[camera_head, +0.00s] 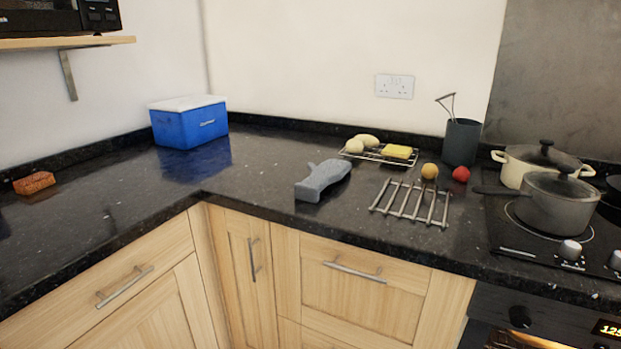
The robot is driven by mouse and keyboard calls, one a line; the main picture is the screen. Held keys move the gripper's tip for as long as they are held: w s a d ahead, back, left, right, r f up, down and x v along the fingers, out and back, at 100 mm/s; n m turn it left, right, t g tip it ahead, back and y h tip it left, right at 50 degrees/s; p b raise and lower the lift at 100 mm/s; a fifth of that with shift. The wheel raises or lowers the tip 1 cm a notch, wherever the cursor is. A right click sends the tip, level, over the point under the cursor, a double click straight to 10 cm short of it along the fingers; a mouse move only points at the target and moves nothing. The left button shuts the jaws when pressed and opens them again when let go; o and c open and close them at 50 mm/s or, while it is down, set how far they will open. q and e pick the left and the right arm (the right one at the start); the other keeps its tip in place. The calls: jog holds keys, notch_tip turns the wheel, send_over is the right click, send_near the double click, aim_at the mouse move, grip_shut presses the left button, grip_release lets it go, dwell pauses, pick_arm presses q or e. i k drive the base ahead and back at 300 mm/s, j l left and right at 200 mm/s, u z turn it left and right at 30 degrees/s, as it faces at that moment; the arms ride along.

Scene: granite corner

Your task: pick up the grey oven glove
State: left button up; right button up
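The grey oven glove (322,180) lies on the black granite worktop (255,178), left of a metal trivet rack. Its wide cuff end is toward the front left and its rounded end toward the back right. Nothing covers it. Neither of my grippers shows in the head view.
Right of the glove lies a slatted metal rack (411,202). A blue cooler (189,127) stands back left. Pots (547,203) stand on the hob.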

aim_at(331, 171)
jog(key=i+j+z, duration=0.1)
jog(key=i+j, duration=0.3)
jog(key=i, duration=0.15)
jog(key=i+j+z, duration=0.1)
jog(key=i+j, duration=0.3)
jog(key=i, duration=0.1)
